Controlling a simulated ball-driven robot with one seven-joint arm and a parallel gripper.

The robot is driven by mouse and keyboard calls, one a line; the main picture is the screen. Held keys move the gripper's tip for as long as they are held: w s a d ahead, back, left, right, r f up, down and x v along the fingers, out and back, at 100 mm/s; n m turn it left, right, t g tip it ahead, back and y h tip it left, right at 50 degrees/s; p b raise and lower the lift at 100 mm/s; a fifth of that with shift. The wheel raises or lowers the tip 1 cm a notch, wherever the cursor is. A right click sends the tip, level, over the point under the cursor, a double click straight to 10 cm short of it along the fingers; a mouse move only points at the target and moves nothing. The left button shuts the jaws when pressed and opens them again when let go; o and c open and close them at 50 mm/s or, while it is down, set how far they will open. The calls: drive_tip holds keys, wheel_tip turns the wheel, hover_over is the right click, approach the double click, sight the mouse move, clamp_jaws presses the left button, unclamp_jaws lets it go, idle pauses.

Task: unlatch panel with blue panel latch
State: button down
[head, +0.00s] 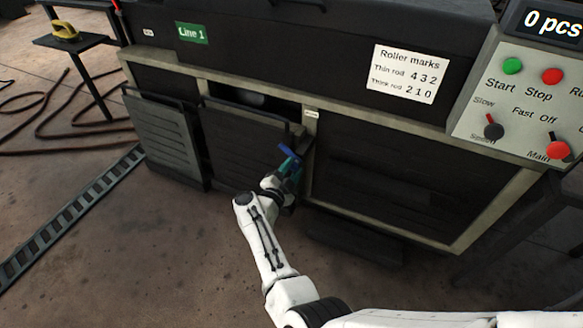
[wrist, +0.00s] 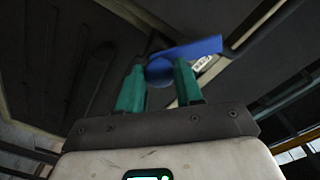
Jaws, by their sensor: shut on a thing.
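The blue panel latch (head: 287,151) is at the right edge of a dark front panel (head: 245,145), next to the light frame post. My gripper (head: 289,164) reaches it from the front and below. In the wrist view the latch (wrist: 195,49) has a round hub and a flat blue lever pointing right and slightly up. The two teal fingers of my gripper (wrist: 159,70) stand on either side of the hub, shut on it. The fingers hide part of the hub. A dark gap shows above the panel's top edge in the head view.
Another panel (head: 165,140) leans at the machine's left. A control box (head: 525,95) with buttons and levers stands at right. A small table (head: 75,42) with a yellow item, hoses and a floor track (head: 70,215) lie left.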

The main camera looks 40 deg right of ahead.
drive_tip(key=m, duration=0.5)
drive_tip(key=shift+f, duration=0.1)
drive_tip(key=m, duration=0.5)
drive_tip(key=shift+m, duration=0.3)
idle(0.3)
drive_tip(key=c, duration=0.7)
unclamp_jaws()
drive_tip(key=shift+c, duration=0.2)
drive_tip(key=shift+a, duration=0.15)
drive_tip(key=shift+s+a+p, duration=0.1)
drive_tip(key=shift+a+p, duration=0.2)
drive_tip(key=shift+p, duration=0.05)
drive_tip(key=p+v, duration=0.3)
drive_tip(key=v, duration=0.7)
drive_tip(key=shift+s+p, duration=0.15)
drive_tip(key=shift+p, duration=0.2)
